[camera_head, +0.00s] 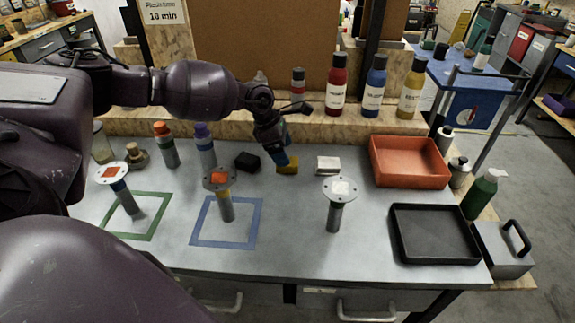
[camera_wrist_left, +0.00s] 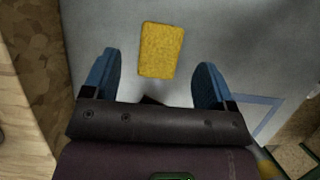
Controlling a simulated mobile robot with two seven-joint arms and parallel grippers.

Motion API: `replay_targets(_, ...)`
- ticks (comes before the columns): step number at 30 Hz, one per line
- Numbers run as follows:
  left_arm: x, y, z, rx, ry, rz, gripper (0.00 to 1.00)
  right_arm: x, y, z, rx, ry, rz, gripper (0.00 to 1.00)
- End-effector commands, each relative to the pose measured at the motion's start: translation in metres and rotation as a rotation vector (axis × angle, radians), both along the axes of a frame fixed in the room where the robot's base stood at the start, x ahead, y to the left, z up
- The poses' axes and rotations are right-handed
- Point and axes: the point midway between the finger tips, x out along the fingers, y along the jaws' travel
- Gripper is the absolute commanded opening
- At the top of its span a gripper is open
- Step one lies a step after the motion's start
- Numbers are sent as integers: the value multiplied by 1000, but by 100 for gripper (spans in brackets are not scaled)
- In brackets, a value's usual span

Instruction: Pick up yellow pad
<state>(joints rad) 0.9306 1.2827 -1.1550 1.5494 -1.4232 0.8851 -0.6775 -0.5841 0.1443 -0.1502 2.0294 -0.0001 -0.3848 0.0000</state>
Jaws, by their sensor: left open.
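The yellow pad (camera_head: 288,167) lies flat on the grey table, toward the back edge in the head view, partly covered by my gripper there. In the left wrist view the yellow pad (camera_wrist_left: 161,50) shows whole, a small rough-textured rectangle. My left gripper (camera_head: 280,158) comes down over the pad. In the left wrist view my left gripper (camera_wrist_left: 156,78) has its two blue fingers spread wide, with the pad between their lines and slightly beyond the tips. Nothing is held. My right gripper is not in view.
A black block (camera_head: 247,162) lies left of the pad and a white block (camera_head: 328,164) right of it. Disc-topped posts stand nearer the front. An orange tray (camera_head: 408,161) and a black tray (camera_head: 434,234) are at the right. Bottles line the back ledge.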

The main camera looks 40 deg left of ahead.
Motion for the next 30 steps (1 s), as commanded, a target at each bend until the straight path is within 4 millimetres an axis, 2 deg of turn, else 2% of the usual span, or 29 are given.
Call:
replay_targets(10,10,-18,-40,0,3,-2,79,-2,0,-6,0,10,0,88)
replay_targets(18,11,-19,-42,0,1,0,79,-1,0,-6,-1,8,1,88)
replay_targets(28,10,-19,-42,0,1,0,28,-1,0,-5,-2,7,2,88)
replay_targets(30,10,-19,-42,0,1,0,25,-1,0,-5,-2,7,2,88)
